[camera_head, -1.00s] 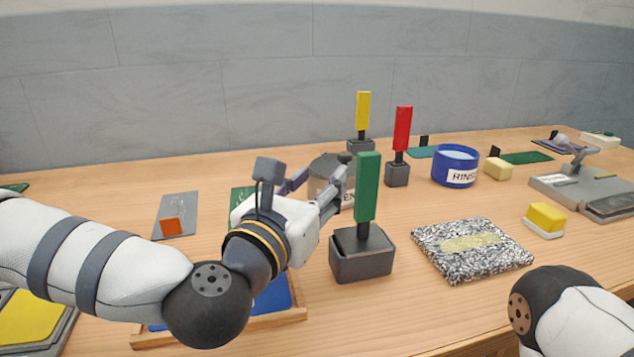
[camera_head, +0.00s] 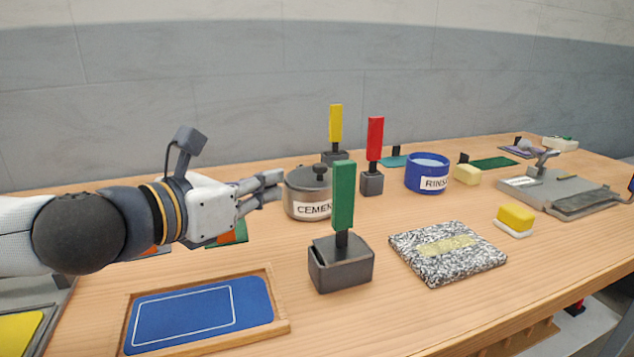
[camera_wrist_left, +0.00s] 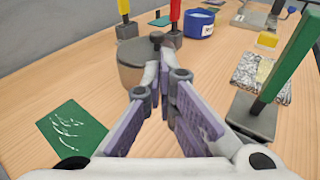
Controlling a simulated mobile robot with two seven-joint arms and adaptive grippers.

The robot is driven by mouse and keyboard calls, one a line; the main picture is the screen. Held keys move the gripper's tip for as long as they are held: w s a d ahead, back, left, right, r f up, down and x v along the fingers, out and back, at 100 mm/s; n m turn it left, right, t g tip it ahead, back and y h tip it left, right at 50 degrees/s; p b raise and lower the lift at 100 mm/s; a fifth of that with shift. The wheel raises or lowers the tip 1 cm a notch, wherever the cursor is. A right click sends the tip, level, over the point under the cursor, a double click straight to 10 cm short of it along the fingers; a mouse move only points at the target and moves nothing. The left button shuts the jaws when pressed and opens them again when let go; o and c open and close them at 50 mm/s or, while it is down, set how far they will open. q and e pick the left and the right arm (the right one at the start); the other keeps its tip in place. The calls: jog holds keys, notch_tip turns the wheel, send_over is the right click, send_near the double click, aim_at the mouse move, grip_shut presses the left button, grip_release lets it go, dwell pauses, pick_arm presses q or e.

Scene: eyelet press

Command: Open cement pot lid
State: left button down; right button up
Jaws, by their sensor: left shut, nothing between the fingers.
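The cement pot (camera_head: 306,205) is a round grey-metal pot with a white label, partly hidden by the green-handled tool in the head view. Its dark lid (camera_head: 310,180) is on, with a round knob (camera_head: 320,170) on top. My left gripper (camera_head: 278,185) is shut and empty, its fingertips just left of the pot near lid height. In the left wrist view, the fingers (camera_wrist_left: 163,65) point toward the pot (camera_wrist_left: 132,68) and overlap its right side. I cannot tell whether they touch it. My right gripper is out of view.
A green-handled tool in a dark block (camera_head: 341,262) stands in front of the pot. Red (camera_head: 374,145) and yellow (camera_head: 335,125) handled tools stand behind it. A blue rinse pot (camera_head: 427,175) is to the right. A framed blue mat (camera_head: 200,312) lies in front.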

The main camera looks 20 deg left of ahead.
aim_at(319, 169)
pick_arm(q)
jog(key=b+x, duration=0.2)
jog(key=x, duration=0.6)
jog(key=shift+w+d, duration=0.15)
jog(key=shift+w+d+r+b, duration=0.15)
jog(key=shift+w+b, duration=0.2)
jog(key=shift+w, duration=0.2)
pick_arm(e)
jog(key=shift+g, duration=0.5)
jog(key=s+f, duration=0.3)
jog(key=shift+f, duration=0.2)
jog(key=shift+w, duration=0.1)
